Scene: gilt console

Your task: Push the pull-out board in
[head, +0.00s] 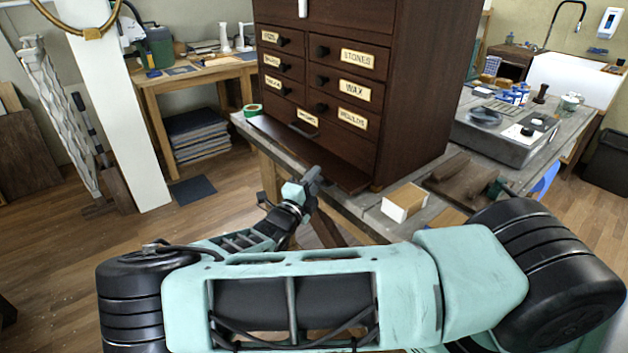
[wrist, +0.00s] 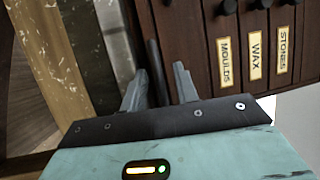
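The pull-out board (head: 310,154) is a thin dark brown slab that sticks out from the foot of the dark wooden drawer cabinet (head: 412,90), above a grey worktop. In the wrist view the board (wrist: 173,28) shows beyond the fingers, along the cabinet's drawer front. My gripper (head: 314,177) is at the board's front long edge, right of its middle in the head view. In the wrist view my gripper (wrist: 158,80) has its two grey fingers apart, with a dark narrow strip seen between them. I cannot tell whether the fingers touch the board.
The cabinet has labelled drawers with black knobs. A green tape roll (head: 252,110) lies at the worktop's left end. The floor left of the worktop is mostly clear.

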